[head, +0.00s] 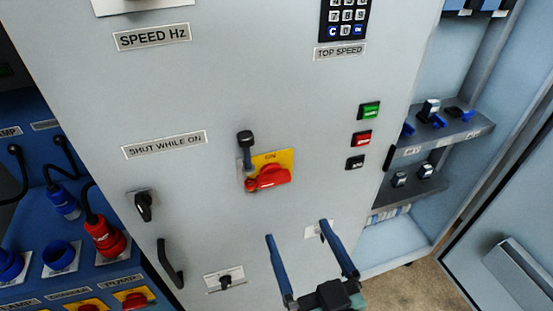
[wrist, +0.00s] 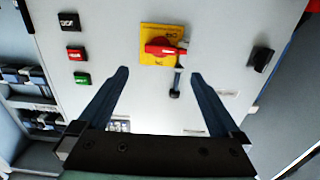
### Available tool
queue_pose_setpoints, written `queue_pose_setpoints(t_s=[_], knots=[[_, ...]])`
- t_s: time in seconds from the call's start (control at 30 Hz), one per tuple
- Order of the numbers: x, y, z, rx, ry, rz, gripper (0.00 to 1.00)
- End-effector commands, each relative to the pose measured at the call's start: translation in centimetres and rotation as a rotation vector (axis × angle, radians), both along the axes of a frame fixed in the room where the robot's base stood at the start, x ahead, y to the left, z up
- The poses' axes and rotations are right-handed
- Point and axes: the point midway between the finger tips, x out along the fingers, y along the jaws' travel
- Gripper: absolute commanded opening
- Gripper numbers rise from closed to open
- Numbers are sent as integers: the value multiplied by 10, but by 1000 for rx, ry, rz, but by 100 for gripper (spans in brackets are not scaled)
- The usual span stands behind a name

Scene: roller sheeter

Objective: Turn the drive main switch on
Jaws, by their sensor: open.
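A red rotary handle (head: 268,178) sits on a yellow plate (head: 285,158) on the grey cabinet front; I take it to be the drive main switch. Small lettering on the plate is too small to read surely. The red handle also shows in the wrist view (wrist: 160,48), lying roughly level across the plate. A black-knobbed rod (head: 246,148) stands at the plate's upper left in the head view. My gripper (head: 297,230) is open and empty, below and right of the switch in the head view. In the wrist view its fingers (wrist: 159,73) point toward the switch, apart from it.
Green (head: 369,110), red (head: 361,139) and black (head: 355,162) push buttons sit right of the switch. A black knob (head: 143,205) and a black door handle (head: 170,263) are at the left. An open cabinet with shelves (head: 440,135) stands at the right.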

Motion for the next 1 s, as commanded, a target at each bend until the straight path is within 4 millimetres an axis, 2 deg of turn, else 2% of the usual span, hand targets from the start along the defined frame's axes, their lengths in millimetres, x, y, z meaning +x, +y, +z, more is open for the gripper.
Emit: queue_pose_setpoints(t_s=[0.17,0.6,0.8,1.0], knots=[[18,6,3,3,-1,3,100],[98,33,3,1,-1,3,100],[117,38,1,1,0,2,100],[122,40,-1,0,0,0,100]])
